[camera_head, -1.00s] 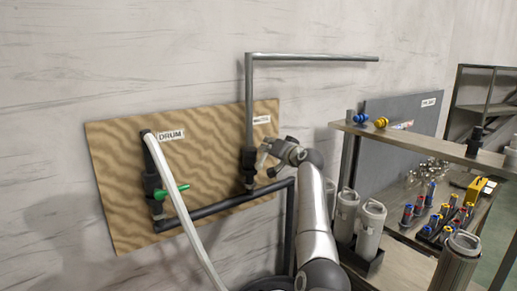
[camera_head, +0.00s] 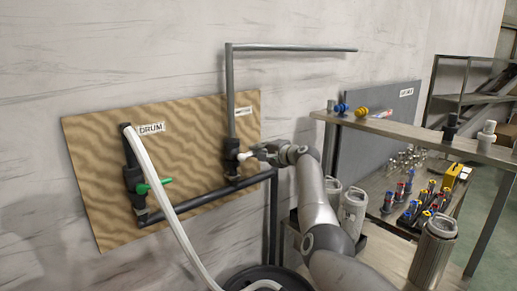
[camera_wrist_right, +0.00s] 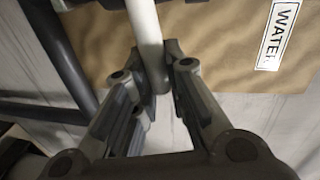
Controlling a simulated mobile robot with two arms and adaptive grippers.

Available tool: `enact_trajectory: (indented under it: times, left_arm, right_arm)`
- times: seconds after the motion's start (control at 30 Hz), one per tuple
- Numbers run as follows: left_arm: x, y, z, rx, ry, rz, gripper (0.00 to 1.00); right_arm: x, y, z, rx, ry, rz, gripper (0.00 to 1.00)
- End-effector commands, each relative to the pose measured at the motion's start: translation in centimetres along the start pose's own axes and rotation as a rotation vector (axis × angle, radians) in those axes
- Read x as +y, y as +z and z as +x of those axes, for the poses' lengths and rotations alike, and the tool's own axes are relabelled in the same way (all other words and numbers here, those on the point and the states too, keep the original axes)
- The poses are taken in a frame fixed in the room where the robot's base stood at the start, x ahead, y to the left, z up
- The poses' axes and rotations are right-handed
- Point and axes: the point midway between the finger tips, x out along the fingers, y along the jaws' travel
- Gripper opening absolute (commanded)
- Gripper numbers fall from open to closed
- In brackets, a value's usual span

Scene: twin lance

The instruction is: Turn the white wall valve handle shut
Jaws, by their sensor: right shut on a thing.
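The white wall valve handle (camera_head: 244,155) sticks out to the right from a dark valve body (camera_head: 231,158) on the wooden wall board, below the "WATER" label. It lies roughly level in the head view. My right gripper (camera_head: 259,153) is at its outer end. In the right wrist view the white handle (camera_wrist_right: 146,25) runs in from the top between the fingers of my right gripper (camera_wrist_right: 152,72), which is shut on it. The fingers hide part of the handle. My left gripper is not in view.
A green-handled valve (camera_head: 151,187) and a white hose (camera_head: 168,208) are at the board's left, by the "DRUM" label (camera_head: 151,128). A dark pipe (camera_head: 205,199) runs below both valves. Right of my arm stand canisters (camera_head: 353,210) and a shelf bench (camera_head: 420,132).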

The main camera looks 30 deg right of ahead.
Motion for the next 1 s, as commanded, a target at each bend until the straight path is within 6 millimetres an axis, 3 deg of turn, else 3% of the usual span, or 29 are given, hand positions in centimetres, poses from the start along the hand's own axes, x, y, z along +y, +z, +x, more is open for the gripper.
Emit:
enact_trajectory:
  times: [0.3, 0.77, 0.8, 1.0]
  left_arm:
    - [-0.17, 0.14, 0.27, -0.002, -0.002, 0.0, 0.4]
    - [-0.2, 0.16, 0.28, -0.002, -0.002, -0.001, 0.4]
    - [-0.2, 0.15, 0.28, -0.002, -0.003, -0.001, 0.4]
    - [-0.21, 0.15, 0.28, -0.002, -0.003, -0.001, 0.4]
  right_arm:
    - [0.72, -0.02, 0.13, -0.018, -0.001, 0.096, 0.0]
    - [0.84, 0.04, 0.17, -0.021, 0.0, 0.11, 0.0]
    - [0.84, 0.05, 0.17, -0.022, 0.0, 0.11, 0.15]
    - [0.85, 0.06, 0.17, -0.022, 0.0, 0.109, 0.36]
